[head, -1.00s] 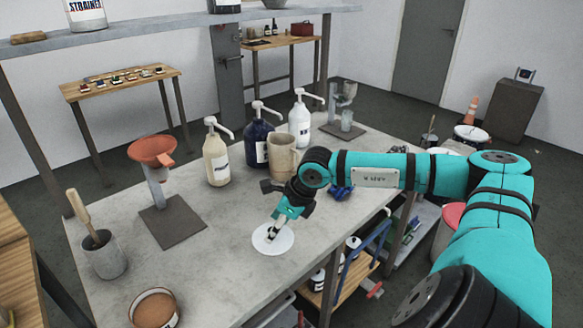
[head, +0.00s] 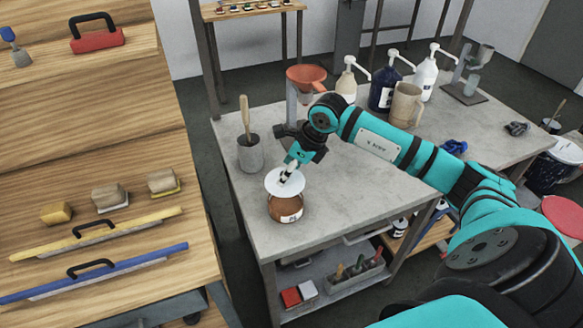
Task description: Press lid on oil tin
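The oil tin (head: 286,210) is a round brown tin with a white label, standing near the front left corner of the grey table. The lid (head: 273,184) is a white disc at the tin's top and hides its opening. It sits slightly toward the tin's far left side, and I cannot tell whether it touches the rim. My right gripper (head: 287,176) comes down from above, shut on the middle of the lid. My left gripper is not in view.
A grey pot with a wooden-handled tool (head: 250,153) stands just behind the tin. An orange funnel on a stand (head: 306,78), pump bottles (head: 383,88) and a beige jug (head: 404,104) stand farther back. The table (head: 335,205) right of the tin is clear.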

